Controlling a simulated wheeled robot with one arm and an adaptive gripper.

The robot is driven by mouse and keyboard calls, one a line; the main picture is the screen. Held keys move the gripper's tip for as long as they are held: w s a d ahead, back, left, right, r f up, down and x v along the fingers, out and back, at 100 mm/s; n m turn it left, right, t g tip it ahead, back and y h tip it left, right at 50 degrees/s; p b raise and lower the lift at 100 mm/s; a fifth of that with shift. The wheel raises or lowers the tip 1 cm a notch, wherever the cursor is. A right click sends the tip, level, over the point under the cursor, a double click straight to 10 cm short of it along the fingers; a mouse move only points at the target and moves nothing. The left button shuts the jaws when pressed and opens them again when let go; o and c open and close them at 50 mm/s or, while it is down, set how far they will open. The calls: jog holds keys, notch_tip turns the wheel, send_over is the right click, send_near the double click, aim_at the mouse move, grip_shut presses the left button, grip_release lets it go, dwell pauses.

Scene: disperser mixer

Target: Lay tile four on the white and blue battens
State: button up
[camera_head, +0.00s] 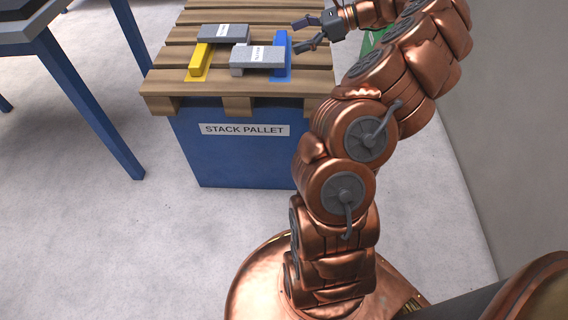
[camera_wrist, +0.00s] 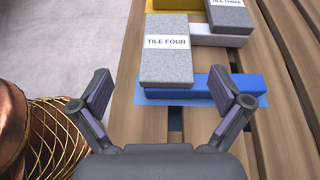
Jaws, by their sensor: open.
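Tile four (camera_head: 257,58), a grey speckled slab with a white label, lies across the white batten (camera_head: 237,71) and the blue batten (camera_head: 281,50) on the pallet. In the wrist view, tile four (camera_wrist: 167,62) has its near end on the blue batten (camera_wrist: 205,90), and the white batten (camera_wrist: 217,38) shows at its right side. My gripper (camera_head: 299,35) is open and empty. In the wrist view its fingers (camera_wrist: 160,82) are spread wide on either side of the tile's near end, with gaps to the tile.
Tile three (camera_head: 225,33) lies beside tile four, with one end over the yellow batten (camera_head: 200,58). The slatted wooden pallet (camera_head: 167,83) sits on a blue base labelled STACK PALLET (camera_head: 240,160). A blue-legged table (camera_head: 85,95) stands at left. A wall is at right.

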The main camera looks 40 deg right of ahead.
jog(key=a+r+n+g, duration=0.3)
jog(key=a+n+g, duration=0.35)
jog(key=a, duration=1.25)
jog(key=s+a+n+g+h, duration=0.1)
jog(key=s+a+n+g, duration=0.1)
jog(key=s+a+n, duration=0.75)
jog(key=s+a+f+n+g+h, duration=0.3)
jog(key=s+a+f+n+h, duration=0.15)
jog(key=s+a, duration=0.4)
jog(key=s+d+f+n+h, duration=0.2)
jog(key=s+d+f, duration=0.1)
jog(key=s, duration=0.4)
jog(key=s+d+f+n+h, duration=0.3)
jog(key=s, duration=0.4)
jog(key=shift+s+g, duration=0.35)
jog(key=shift+r, duration=0.1)
